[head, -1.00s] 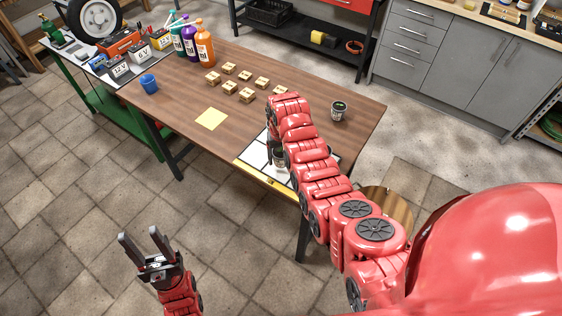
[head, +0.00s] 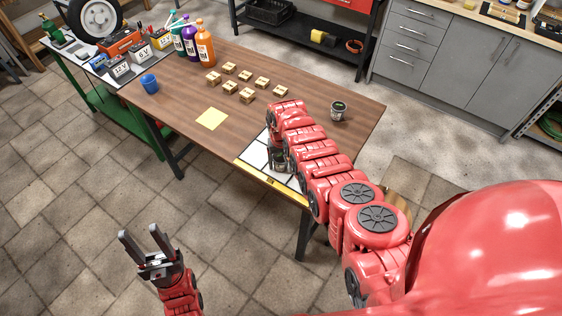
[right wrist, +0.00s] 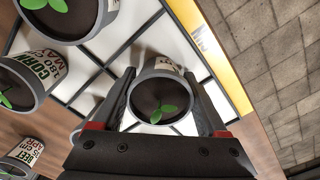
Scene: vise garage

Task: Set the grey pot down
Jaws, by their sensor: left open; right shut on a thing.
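A grey pot (right wrist: 160,68) with dark soil and a green seedling is between the two fingers of my right gripper (right wrist: 159,74) in the right wrist view. The gripper is shut on it. The pot is over a white board with black grid lines (right wrist: 138,35); I cannot tell whether it touches the board. In the head view the pot and right gripper (head: 278,157) are partly hidden by my right arm, above the board (head: 254,156) at the table's front edge. My left gripper (head: 141,236) is open and empty, over the floor in front of the table.
Other seedling pots stand left of the held pot in the right wrist view, one labelled (right wrist: 25,82). Another pot (head: 339,110) stands on the table's right part. Several wooden blocks (head: 246,95), a yellow note (head: 211,119) and a blue cup (head: 149,83) are further left. A yellow strip (right wrist: 224,65) edges the board.

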